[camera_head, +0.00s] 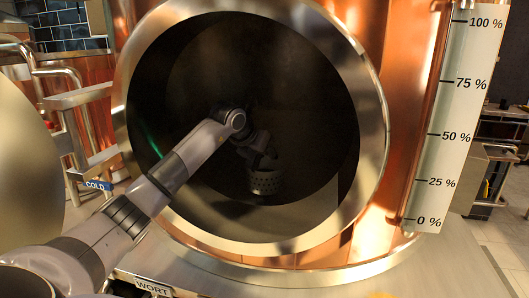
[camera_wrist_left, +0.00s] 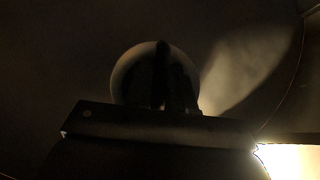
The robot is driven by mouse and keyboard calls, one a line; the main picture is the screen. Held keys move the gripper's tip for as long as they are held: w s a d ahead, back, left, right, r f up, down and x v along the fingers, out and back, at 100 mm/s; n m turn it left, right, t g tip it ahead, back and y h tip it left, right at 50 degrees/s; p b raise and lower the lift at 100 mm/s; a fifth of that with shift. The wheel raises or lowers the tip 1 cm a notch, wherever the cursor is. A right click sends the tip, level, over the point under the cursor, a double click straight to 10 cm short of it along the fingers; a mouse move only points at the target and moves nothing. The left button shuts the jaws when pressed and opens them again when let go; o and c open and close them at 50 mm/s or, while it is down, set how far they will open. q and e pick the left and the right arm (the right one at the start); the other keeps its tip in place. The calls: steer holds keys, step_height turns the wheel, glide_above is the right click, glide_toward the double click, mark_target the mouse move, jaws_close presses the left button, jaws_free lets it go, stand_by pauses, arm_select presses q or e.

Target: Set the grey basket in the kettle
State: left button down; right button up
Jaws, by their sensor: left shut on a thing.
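The copper kettle (camera_head: 345,45) has a wide round opening with a bright metal rim and a dark inside. My left arm reaches through this opening. The grey basket (camera_head: 266,185), with small holes in its wall, is inside the kettle and looks upright. My left gripper (camera_head: 265,164) is right above it and shut on it. I cannot tell whether the basket touches the kettle floor. The left wrist view is very dark; a dim round shape (camera_wrist_left: 140,75) shows beyond the gripper there, and the fingers are hard to make out. My right gripper is not in view.
A white level scale (camera_head: 460,110) marked in percent stands right of the opening. Metal pipes and a blue COLD label (camera_head: 98,185) are at the left. A WORT label (camera_head: 153,287) is at the lower front. The kettle rim surrounds my left arm.

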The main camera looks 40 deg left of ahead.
arm_select(q)
steer(key=shift+f, duration=0.15)
steer(key=shift+f+b, duration=0.4)
steer(key=shift+f, duration=0.1)
steer(key=shift+f, duration=0.4)
steer(key=c, duration=0.9)
jaws_free()
steer(key=shift+v, duration=3)
